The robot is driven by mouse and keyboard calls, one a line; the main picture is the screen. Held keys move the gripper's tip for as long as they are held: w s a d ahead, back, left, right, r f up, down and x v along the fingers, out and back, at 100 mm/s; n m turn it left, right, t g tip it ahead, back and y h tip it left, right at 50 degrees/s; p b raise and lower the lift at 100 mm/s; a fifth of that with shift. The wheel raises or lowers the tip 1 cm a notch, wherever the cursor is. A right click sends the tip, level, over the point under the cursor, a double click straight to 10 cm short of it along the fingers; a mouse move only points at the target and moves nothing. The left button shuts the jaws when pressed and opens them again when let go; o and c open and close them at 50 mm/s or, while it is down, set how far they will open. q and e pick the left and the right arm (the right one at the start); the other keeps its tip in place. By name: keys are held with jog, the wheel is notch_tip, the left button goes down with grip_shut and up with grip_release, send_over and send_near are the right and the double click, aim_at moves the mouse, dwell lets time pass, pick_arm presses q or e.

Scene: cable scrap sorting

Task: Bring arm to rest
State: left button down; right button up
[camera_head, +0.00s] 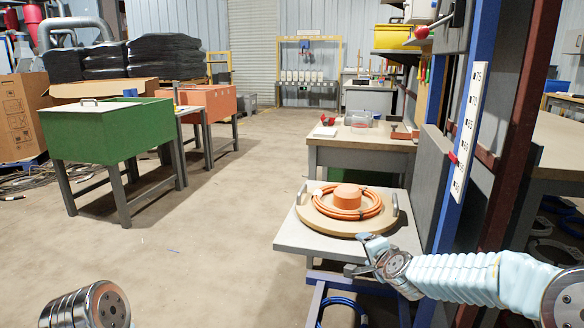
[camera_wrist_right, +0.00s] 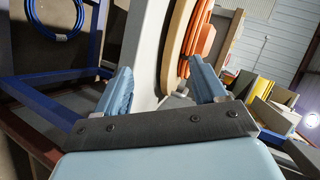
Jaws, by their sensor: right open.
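My right gripper (camera_head: 365,258) is at the front right edge of a grey table (camera_head: 300,232), close to a round wooden board (camera_head: 322,224). In the right wrist view its two fingers (camera_wrist_right: 163,88) stand apart with nothing gripped. An orange cable coil (camera_head: 372,209) lies on the board around an orange hub (camera_head: 347,195). The coil (camera_wrist_right: 202,45) and the board (camera_wrist_right: 174,45) also show in the right wrist view, tilted, past the fingers. Part of my left arm shows at the lower left of the head view. My left gripper is out of view.
A green bin (camera_head: 110,133) and an orange bin (camera_head: 212,101) stand on legs at the left. A blue post with a numbered white strip (camera_head: 467,130) rises right of the table. A workbench (camera_head: 345,144) stands behind. The floor between is clear.

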jog(key=s+a+f+n+g+p, duration=0.1)
jog(key=s+f+n+g, duration=0.15)
jog(key=f, duration=0.45)
jog(key=s+a+f+n+g+p, duration=0.1)
jog(key=s+a+f, duration=0.1)
jog(key=s+f, duration=0.35)
jog(key=s+a+f+n+g+y+p, duration=0.1)
jog(key=s+f+n+g, duration=0.1)
jog(key=s+f, duration=0.4)
jog(key=s+a+f+n+g+p, duration=0.1)
jog(key=s+a+f+n+g, duration=0.1)
jog(key=s+f, duration=0.5)
jog(key=s+a+f+n+g+y+p, duration=0.1)
jog(key=s+f+g, duration=0.4)
jog(key=s, duration=1)
jog(key=a+f+n, duration=0.1)
jog(key=n, duration=0.1)
jog(key=shift+s+f+n+y, duration=0.15)
jog(key=shift+f+n+y, duration=0.15)
jog(key=shift+n, duration=0.05)
